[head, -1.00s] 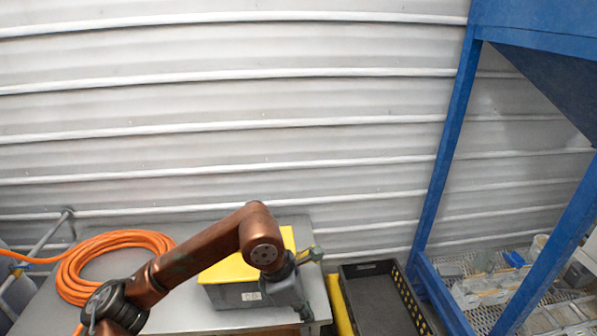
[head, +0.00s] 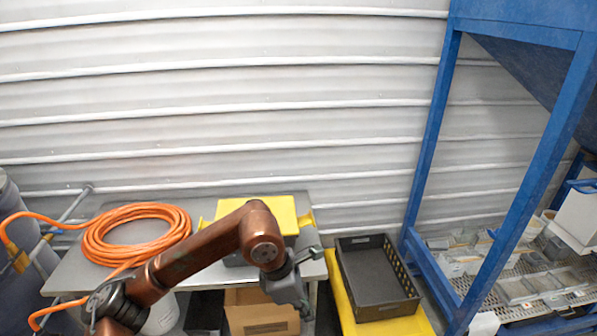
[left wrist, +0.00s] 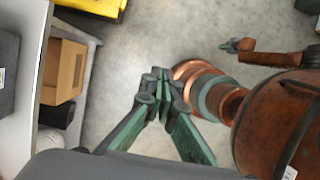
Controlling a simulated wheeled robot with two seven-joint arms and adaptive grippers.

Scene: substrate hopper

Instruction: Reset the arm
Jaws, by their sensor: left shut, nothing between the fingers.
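My left arm reaches in from the left in the head view, bent at a copper joint. Its gripper (head: 303,306) hangs in front of the table's right end, beside the yellow-lidded box. In the left wrist view the green-padded fingers (left wrist: 160,76) are together with nothing between them, above bare floor. Another copper arm with a small gripper (left wrist: 232,45) shows at the top right of the left wrist view, apparently my right one; its fingers are too small to judge.
The grey table (head: 77,270) bears an orange hose coil (head: 140,209) and a box with a yellow lid (head: 277,209). A cardboard box (head: 259,312) is below. A black crate (head: 375,279) sits on a yellow surface right of my gripper. A blue frame (head: 424,150) stands farther right.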

